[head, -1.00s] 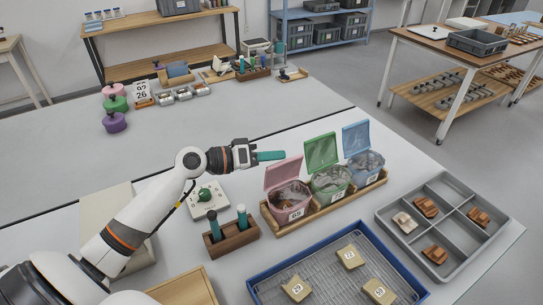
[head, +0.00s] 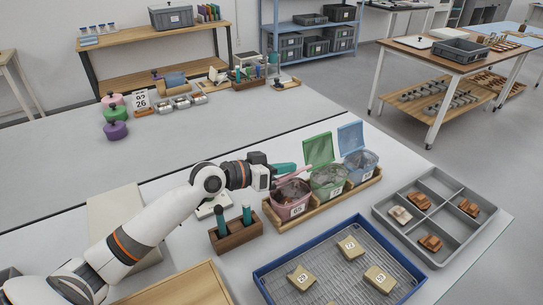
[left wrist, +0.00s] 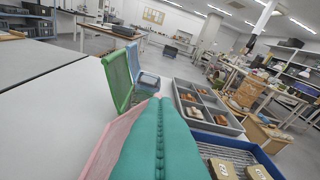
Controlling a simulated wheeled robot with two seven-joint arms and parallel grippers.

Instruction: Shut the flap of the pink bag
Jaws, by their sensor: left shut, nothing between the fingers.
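The pink bag (head: 291,203) stands in the wooden tray at its left end, with grey contents showing in its mouth. Its pink flap (head: 296,175) is tilted forward over the back of the mouth, seen nearly edge-on; the mouth is still partly uncovered. My left gripper (head: 286,168) is shut and empty, its teal fingers just behind the flap. In the left wrist view the shut fingers (left wrist: 160,135) lie over the pink flap (left wrist: 112,142), seemingly against it, though contact is partly hidden. My right gripper is out of view.
The green bag (head: 329,182) and blue bag (head: 361,163) stand beside it in the wooden tray (head: 330,204), flaps up. A wooden holder with teal tools (head: 235,234) is at left. A blue-rimmed tray (head: 262,268) and grey divided tray (head: 440,262) lie in front and right.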

